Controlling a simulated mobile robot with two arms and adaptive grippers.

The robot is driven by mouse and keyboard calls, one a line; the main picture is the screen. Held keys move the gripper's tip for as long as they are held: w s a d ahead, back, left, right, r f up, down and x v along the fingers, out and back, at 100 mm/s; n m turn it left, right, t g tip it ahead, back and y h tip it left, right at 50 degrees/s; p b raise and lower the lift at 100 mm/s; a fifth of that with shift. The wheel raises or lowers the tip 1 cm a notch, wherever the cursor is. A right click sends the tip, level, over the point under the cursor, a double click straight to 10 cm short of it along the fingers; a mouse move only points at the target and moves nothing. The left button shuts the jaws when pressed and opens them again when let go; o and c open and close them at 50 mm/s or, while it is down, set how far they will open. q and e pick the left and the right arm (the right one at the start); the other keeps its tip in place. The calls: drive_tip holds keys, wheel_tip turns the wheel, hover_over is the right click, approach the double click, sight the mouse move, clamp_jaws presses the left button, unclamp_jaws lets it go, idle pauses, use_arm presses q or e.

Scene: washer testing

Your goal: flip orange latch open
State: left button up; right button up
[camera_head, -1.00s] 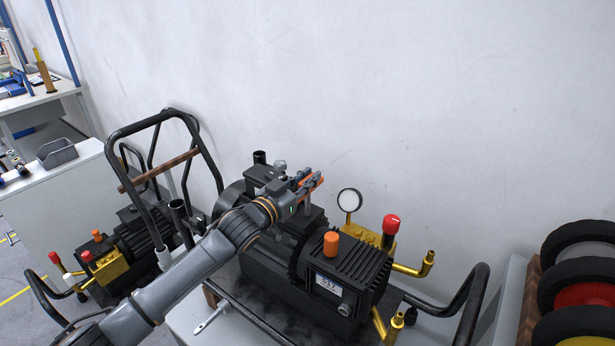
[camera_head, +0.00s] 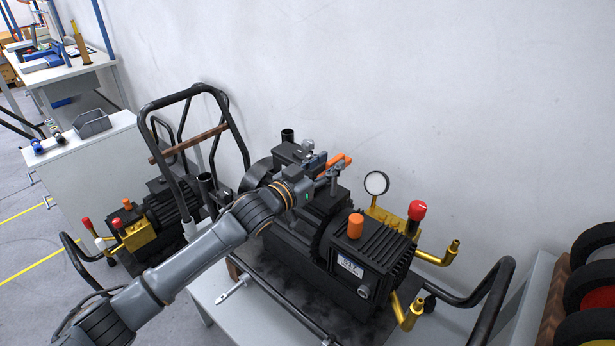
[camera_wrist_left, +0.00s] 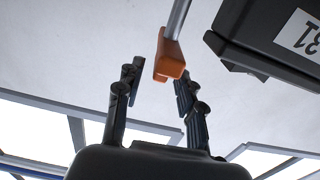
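The orange latch (camera_head: 336,161) is a short bar at the back of the black pump unit (camera_head: 345,235), close to the wall. In the left wrist view the orange latch (camera_wrist_left: 169,58) sits on the end of a grey rod. My left gripper (camera_head: 324,172) reaches over the pump, with its fingers beside the latch. In the left wrist view the fingers (camera_wrist_left: 158,86) are spread apart and empty. The latch shows just beyond and between their tips, and I cannot tell whether it touches the right finger. My right gripper is not in view.
An orange cap (camera_head: 355,226), a red knob (camera_head: 417,210) and a round gauge (camera_head: 376,183) stand up on the pump's right side. A black tubular cart handle (camera_head: 190,93) rises at left. A second pump (camera_head: 160,215) is behind my arm. The wall is close behind.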

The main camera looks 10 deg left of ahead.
use_arm(q)
drive_tip(key=v, duration=0.9)
drive_tip(key=shift+w, duration=0.1)
